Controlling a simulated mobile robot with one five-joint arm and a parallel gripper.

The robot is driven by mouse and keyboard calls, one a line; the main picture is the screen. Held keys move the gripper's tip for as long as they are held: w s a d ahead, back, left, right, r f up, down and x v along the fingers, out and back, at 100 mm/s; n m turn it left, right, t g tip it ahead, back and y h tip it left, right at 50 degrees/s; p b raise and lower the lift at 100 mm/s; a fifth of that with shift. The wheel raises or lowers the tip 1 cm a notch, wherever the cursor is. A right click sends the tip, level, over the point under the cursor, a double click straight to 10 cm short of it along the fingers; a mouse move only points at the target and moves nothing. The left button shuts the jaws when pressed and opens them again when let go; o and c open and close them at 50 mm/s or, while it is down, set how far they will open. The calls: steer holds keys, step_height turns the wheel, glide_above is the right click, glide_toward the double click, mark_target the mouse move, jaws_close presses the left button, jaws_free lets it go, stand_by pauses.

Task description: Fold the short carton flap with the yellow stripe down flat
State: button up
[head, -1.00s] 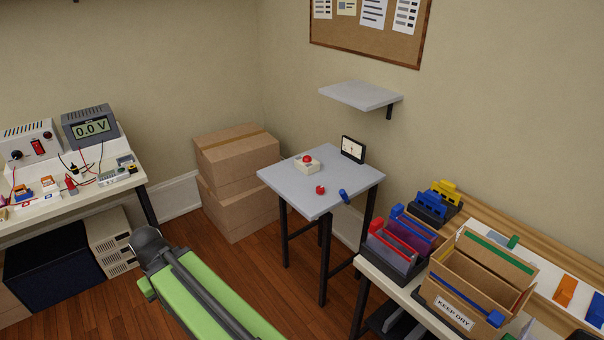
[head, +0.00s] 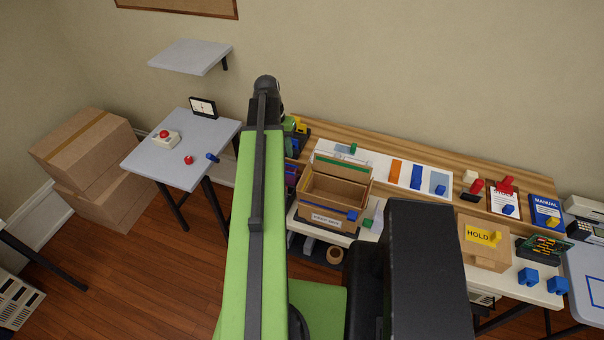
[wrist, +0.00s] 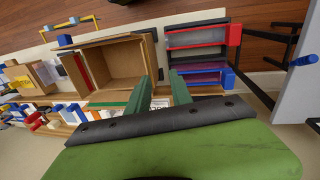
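The cardboard carton (head: 318,216) stands open on the white bench in the head view, with a label on its front. Its long flap with a green stripe (head: 343,161) stands up at the back. In the wrist view I look into the open carton (wrist: 118,65); a flap with a red stripe (wrist: 83,73) shows at its left end and the green-striped flap along the bottom. I cannot make out a yellow stripe on any flap. My gripper (wrist: 163,76) has its two green fingers apart, with nothing between them, beside the carton's right end. In the head view my arm hides most of it.
A rack with red and blue parts (wrist: 198,38) sits close to the right of the carton. A grey side table (head: 190,150) is at left.

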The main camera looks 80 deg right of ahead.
mark_target(303, 183)
steer(key=shift+m, duration=0.4)
steer(key=s+f+b, duration=0.2)
steer(key=f+b, duration=0.3)
steer(key=s+f+b, duration=0.2)
steer(key=f+b, duration=0.4)
steer(key=s+f+b, duration=0.2)
steer(key=f+b, duration=0.3)
steer(key=b, duration=0.1)
steer(key=shift+s+d+f, duration=0.1)
steer(key=shift+s+f, duration=0.2)
steer(key=shift+r, duration=0.1)
steer(key=shift+c, duration=0.3)
jaws_close()
